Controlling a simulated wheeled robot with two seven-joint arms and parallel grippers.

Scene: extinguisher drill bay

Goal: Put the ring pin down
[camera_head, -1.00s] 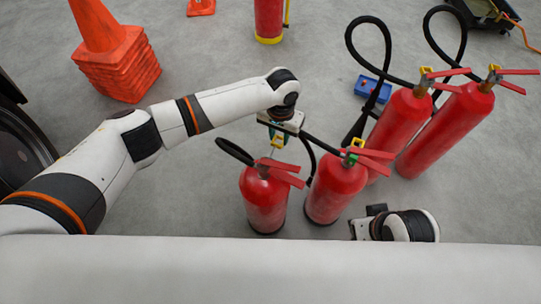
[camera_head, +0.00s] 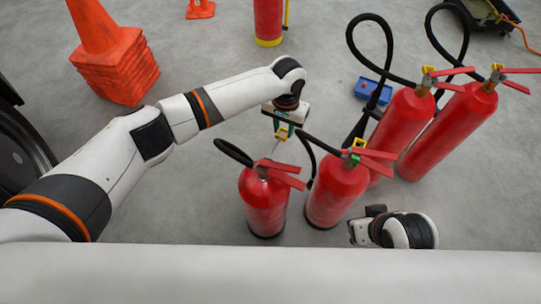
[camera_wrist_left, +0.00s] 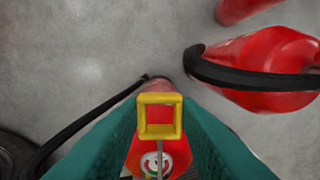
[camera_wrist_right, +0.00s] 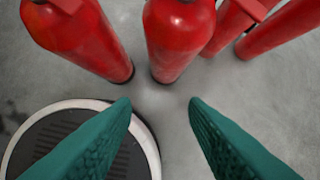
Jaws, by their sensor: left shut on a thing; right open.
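My left gripper (camera_head: 284,122) is shut on a yellow square ring pin (camera_head: 281,132), held above the small front-left extinguisher (camera_head: 264,200). In the left wrist view the pin's yellow ring (camera_wrist_left: 160,98) sits between the green fingers, its thin shaft pointing down the picture. A gap shows between the pin and the extinguisher's head in the head view. The extinguisher's red body and round gauge (camera_wrist_left: 152,162) lie behind the ring in the left wrist view. My right gripper (camera_wrist_right: 160,108) is open and empty, low near the extinguishers.
Three more red extinguishers (camera_head: 337,190) (camera_head: 400,130) (camera_head: 452,125) stand to the right, with yellow rings and looping black hoses. A blue box (camera_head: 372,90) lies on the floor behind them. Orange cones (camera_head: 118,65) stand at the back left. Grey floor between the cones and extinguishers is clear.

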